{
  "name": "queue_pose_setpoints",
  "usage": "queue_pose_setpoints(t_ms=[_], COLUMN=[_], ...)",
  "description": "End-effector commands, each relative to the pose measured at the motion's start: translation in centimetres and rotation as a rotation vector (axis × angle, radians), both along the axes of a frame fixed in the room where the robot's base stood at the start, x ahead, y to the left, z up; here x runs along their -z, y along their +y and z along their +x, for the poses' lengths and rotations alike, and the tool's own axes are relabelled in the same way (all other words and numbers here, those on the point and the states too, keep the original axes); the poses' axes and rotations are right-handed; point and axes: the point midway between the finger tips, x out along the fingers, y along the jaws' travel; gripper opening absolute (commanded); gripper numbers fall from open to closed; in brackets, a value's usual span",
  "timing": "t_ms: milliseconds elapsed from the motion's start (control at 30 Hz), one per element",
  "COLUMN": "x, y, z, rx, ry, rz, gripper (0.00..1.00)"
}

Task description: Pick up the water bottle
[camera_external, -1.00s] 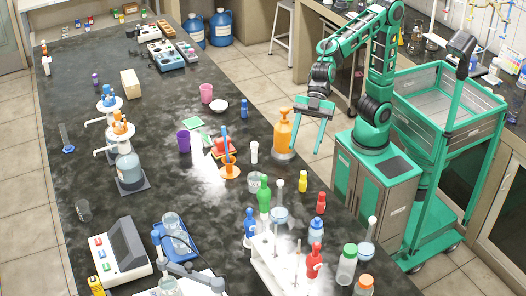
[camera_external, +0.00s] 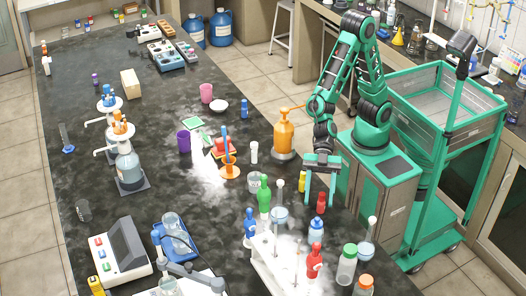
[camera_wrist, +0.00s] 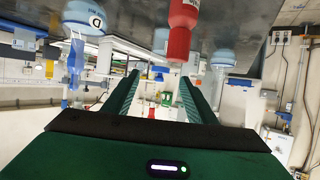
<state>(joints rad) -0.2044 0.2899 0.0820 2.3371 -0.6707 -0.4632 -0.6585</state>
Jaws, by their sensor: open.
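A small clear-blue bottle with a blue cap (camera_external: 316,232) stands upright on the bench's near right part; it looks like the water bottle, though its label cannot be read. My gripper (camera_external: 321,194) is open and empty, fingers pointing down, above and behind this bottle in the external view. A small red bottle (camera_external: 321,204) shows at the fingertips there; contact cannot be told. In the wrist view the open fingers (camera_wrist: 160,80) have nothing clearly between them, and a red bottle (camera_wrist: 181,30) shows inverted above them. I cannot pick out the water bottle for sure there.
An orange pump bottle (camera_external: 284,137) stands farther back.

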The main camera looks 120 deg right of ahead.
Motion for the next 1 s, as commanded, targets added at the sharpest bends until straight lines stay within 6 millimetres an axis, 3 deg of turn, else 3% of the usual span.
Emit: queue_pose_setpoints(t_ms=[300, 533, 800, 1000], x=[1.6, 2.2, 3.6, 3.9], y=[3.4, 4.4, 7.2, 7.8], z=[2.3, 3.1, 4.9, 5.4], rx=[-0.004, -0.001, -0.002, -0.001], ry=[-0.001, -0.001, -0.001, 0.0], rz=[0.0, 0.0, 0.001, 0.0], gripper=[0.52, 0.52, 0.52, 0.52])
